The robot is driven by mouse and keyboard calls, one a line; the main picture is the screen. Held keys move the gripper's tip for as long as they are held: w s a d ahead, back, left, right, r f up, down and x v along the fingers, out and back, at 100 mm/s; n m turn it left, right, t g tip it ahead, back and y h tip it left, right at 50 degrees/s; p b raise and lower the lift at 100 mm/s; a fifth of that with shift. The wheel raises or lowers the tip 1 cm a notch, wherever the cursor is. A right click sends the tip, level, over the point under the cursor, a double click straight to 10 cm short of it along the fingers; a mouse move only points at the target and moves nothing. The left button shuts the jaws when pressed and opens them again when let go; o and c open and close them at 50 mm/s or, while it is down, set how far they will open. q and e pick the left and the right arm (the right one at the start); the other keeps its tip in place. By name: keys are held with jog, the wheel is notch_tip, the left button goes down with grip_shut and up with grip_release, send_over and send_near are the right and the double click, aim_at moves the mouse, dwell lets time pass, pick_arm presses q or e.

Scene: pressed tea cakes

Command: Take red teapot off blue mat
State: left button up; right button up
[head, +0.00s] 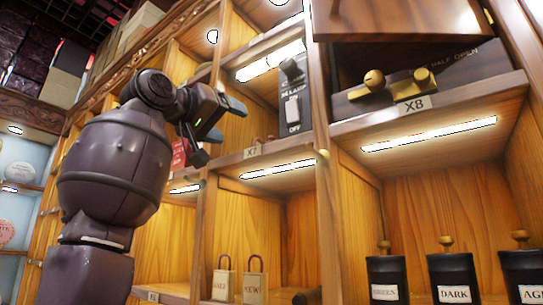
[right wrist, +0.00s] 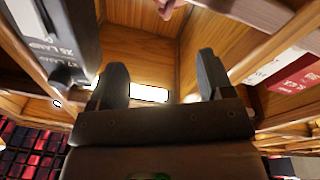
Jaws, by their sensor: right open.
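I see no red teapot and no blue mat in either view. My right gripper (head: 222,130) is raised in front of the upper shelf compartments, left of the middle in the head view. Its two fingers stand wide apart, and in the right wrist view (right wrist: 162,75) there is nothing between them. Past the fingers is a wooden compartment with a bright light strip (right wrist: 149,92). My left gripper is not in view.
A lamp switch box (head: 293,95) juts out right of my right gripper. A red-and-white box (right wrist: 297,82) sits at the right in the wrist view. Black canisters (head: 455,275) and two tags with loops (head: 223,283) stand below. A half-open drawer mechanism (head: 420,90) is upper right.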

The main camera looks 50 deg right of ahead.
aim_at(255, 141)
jog(key=d, duration=0.3)
jog(key=d+m+y, duration=0.1)
jog(key=d, duration=0.2)
jog(key=w+d+m+t+p, duration=0.1)
jog(key=d, duration=0.3)
jog(key=shift+w+f, duration=0.1)
jog(key=shift+f, duration=0.1)
jog(key=shift+w+d, duration=0.1)
jog(key=shift+d, duration=0.25)
jog(key=shift+a, duration=0.1)
jog(key=shift+c, duration=0.4)
grip_shut()
